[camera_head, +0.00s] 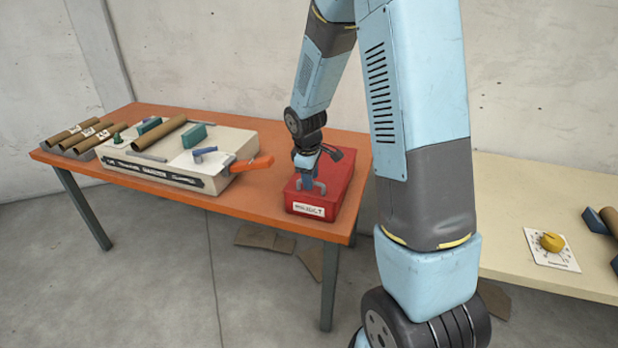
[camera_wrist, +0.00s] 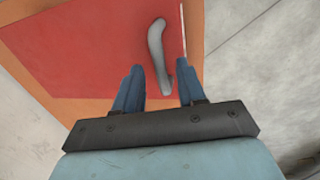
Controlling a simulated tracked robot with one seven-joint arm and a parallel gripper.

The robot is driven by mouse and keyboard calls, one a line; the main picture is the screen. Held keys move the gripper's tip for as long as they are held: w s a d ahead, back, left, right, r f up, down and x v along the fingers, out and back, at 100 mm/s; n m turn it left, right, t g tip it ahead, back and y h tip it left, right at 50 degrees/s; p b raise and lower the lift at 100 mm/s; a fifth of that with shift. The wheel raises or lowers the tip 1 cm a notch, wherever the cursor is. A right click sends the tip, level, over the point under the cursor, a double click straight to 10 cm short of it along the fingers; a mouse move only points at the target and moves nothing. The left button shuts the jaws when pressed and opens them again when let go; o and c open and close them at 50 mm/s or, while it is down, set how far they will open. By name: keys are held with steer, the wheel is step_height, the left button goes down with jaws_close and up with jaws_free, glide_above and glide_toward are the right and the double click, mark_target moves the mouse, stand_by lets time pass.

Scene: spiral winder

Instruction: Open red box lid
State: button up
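The red box (camera_head: 336,186) sits on the right end of the orange table, with a white label on its front. Its lid looks closed. In the wrist view the red lid (camera_wrist: 80,50) fills the upper left, and a grey curved handle (camera_wrist: 158,55) stands on it near one edge. My gripper (camera_head: 307,186) is just over the lid. In the wrist view my gripper (camera_wrist: 160,78) has its two blue fingers apart, one on each side of the handle's near end. I see a gap between the fingers and the handle.
A beige winding machine (camera_head: 165,175) with an orange handle (camera_head: 252,163) stands left of the box on the orange table (camera_head: 265,198). Brown tubes (camera_head: 75,138) lie at the far left. A cream table (camera_head: 520,210) with a yellow knob (camera_head: 551,241) is on the right.

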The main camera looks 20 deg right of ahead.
steer(key=shift+f, duration=0.1)
steer(key=shift+c, duration=0.2)
jaws_close()
stand_by(0.4)
